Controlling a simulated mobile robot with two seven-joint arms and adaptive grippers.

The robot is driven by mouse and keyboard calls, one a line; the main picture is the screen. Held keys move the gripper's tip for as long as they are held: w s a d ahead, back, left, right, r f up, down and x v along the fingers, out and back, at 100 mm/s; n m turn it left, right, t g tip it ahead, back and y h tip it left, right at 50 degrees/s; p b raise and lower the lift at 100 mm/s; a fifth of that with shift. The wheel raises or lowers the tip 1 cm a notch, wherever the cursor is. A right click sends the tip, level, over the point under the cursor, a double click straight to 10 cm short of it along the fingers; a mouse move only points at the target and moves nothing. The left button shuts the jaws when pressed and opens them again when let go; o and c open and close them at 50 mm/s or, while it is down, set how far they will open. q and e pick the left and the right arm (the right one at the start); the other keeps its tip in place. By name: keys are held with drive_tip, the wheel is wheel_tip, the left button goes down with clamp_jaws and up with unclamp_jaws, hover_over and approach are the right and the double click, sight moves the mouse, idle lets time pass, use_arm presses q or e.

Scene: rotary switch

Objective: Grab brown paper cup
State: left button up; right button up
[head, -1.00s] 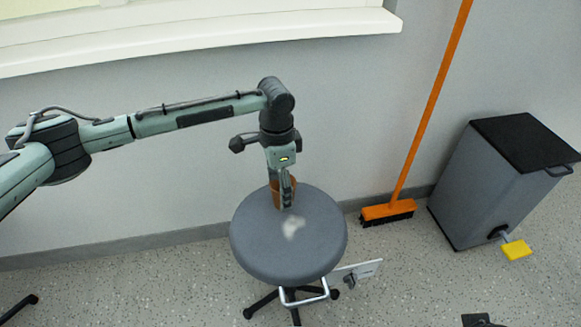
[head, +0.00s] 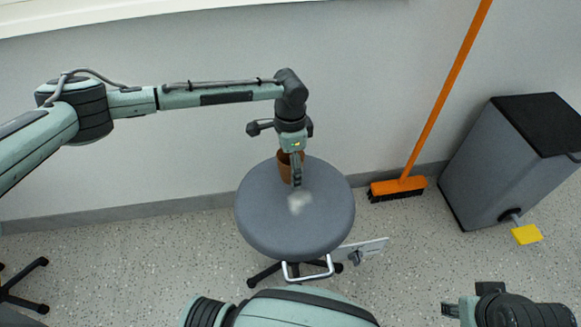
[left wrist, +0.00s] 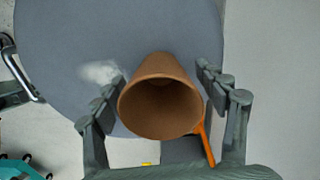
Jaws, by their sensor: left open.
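The brown paper cup (head: 284,166) stands on the round grey stool seat (head: 262,215), near its back edge in the head view. My left gripper (head: 296,176) points down over the seat and partly hides the cup. In the left wrist view the cup (left wrist: 160,98) appears between the two open fingers of the left gripper (left wrist: 165,100), with its empty inside showing. The left finger is close to the cup's side; I cannot tell whether it touches. My right arm (head: 505,308) shows in part at the lower right of the head view, and its fingers are not clear.
A pale patch (head: 299,202) marks the seat. An orange broom (head: 398,187) leans on the wall to the right. A grey pedal bin (head: 505,165) stands farther right. The wall is close behind the stool. Speckled floor is open to the left.

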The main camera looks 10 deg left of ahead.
use_arm(q)
drive_tip(key=shift+c, duration=0.3)
drive_tip(key=c, duration=0.9)
drive_tip(key=shift+o, duration=0.2)
drive_tip(key=shift+r, duration=0.1)
